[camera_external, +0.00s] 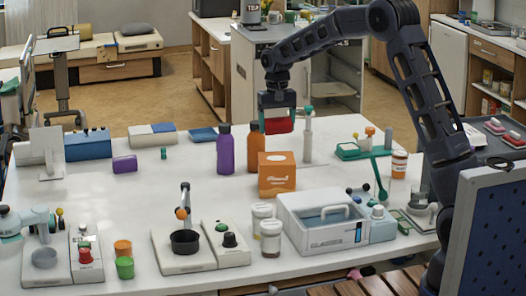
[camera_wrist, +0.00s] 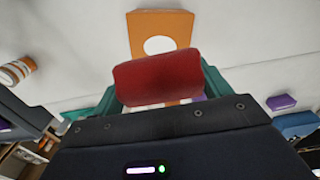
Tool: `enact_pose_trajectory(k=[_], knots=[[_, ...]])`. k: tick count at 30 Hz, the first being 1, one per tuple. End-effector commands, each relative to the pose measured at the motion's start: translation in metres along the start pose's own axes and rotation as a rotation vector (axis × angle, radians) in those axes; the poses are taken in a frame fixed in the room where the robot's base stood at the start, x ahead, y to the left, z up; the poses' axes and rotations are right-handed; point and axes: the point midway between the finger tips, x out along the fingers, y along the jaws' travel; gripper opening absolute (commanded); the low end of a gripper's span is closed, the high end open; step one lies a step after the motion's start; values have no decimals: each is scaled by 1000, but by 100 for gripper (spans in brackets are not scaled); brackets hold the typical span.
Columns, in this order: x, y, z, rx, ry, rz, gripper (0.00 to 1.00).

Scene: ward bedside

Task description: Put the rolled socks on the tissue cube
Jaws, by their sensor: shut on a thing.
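The rolled socks (camera_external: 280,125) are a red roll held in my gripper (camera_external: 279,114). In the wrist view the red roll (camera_wrist: 158,79) lies crosswise between the green fingers, which are shut on it. The tissue cube (camera_external: 277,178) is an orange box with white print on its front, standing upright on the white table. In the external view the roll hangs above the cube with a visible gap. In the wrist view the cube (camera_wrist: 178,22) shows its white oval beyond the roll, which hides part of it.
A purple bottle (camera_external: 225,150) and an orange bottle (camera_external: 256,142) stand close behind and left of the cube. White-lidded jars (camera_external: 270,238) and a grey-white case (camera_external: 325,240) stand in front.

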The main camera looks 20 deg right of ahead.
Motion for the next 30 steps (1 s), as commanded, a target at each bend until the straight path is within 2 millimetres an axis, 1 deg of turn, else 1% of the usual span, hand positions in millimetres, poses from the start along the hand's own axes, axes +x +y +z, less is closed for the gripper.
enact_pose_trajectory(k=[1,4,6,13,18,21,30], knots=[[10,0,0,0,-2,1,55],[25,0,0,0,-1,1,55],[32,0,0,0,-1,0,55],[44,0,0,0,0,0,55],[67,0,0,0,-2,1,55],[78,0,0,0,0,0,55],[80,0,0,0,1,0,55]])
